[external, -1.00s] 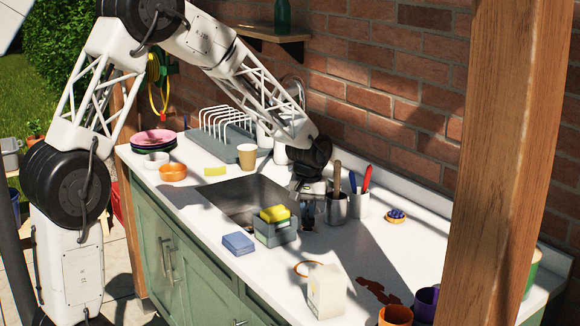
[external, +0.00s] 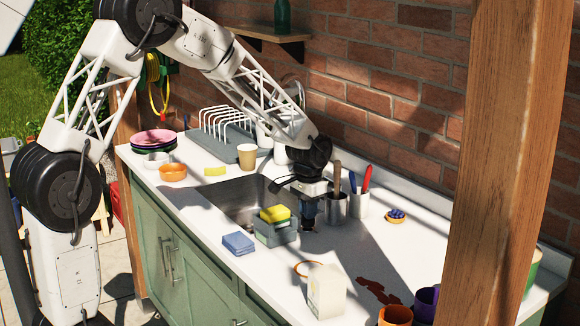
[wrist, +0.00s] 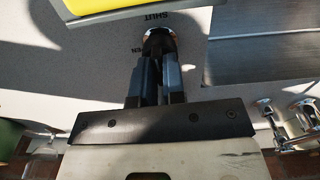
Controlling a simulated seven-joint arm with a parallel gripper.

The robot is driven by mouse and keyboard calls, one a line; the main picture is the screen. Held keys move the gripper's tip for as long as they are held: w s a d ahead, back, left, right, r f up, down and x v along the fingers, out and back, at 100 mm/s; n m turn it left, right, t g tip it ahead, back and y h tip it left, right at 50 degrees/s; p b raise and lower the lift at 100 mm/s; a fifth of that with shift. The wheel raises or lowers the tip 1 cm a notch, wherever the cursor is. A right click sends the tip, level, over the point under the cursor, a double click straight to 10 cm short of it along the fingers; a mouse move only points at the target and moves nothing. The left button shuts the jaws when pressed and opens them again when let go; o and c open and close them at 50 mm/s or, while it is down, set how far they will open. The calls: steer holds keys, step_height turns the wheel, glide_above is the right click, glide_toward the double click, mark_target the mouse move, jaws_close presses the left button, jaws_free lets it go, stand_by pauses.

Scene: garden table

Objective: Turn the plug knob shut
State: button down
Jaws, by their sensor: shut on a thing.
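The plug knob (wrist: 160,35) shows in the wrist view as a small round part with a dark middle and a shiny rim, on the light counter. The printed word SHUT (wrist: 153,18) is just above it, and the end of another word, "EN" (wrist: 137,50), is at its left. My gripper (wrist: 158,62) is shut on the knob, and its fingers cover much of it, so the pointer's direction cannot be told. In the external view my gripper (external: 309,222) reaches down to the counter right of the sink (external: 240,196); the knob is hidden there.
A grey caddy (external: 277,235) with a yellow sponge (external: 275,213) stands close left of my gripper. A blue cloth (external: 238,243) and a carton (external: 326,291) are nearer the front edge.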

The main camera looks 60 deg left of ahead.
stand_by(0.4)
steer(key=c, duration=1.2)
jaws_free()
steer(key=shift+r, duration=0.1)
steer(key=shift+r, duration=3.8)
